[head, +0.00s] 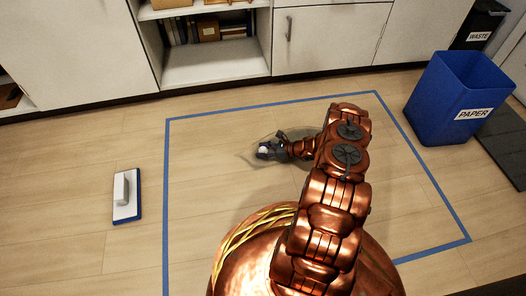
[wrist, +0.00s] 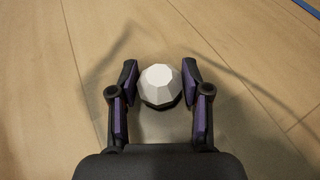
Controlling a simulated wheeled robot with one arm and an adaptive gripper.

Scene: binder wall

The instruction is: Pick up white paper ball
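A white faceted paper ball (wrist: 160,84) is between the two fingers of my gripper (wrist: 160,88) in the wrist view. The fingers stand to either side of it, with the left fingertip close to the ball and a thin gap at the right. Whether they touch it is hard to tell. In the head view the ball (head: 263,150) shows as a small white spot at my gripper (head: 266,151), low over the wooden floor inside the blue taped outline. A dark shape lies just under the ball in the wrist view.
A blue bin labelled PAPER (head: 452,98) stands at the right, with a black WASTE bin (head: 480,24) behind it. A white and blue block with a grey handle (head: 126,196) lies on the floor at the left. White cabinets (head: 325,38) line the back. The taped floor area is otherwise clear.

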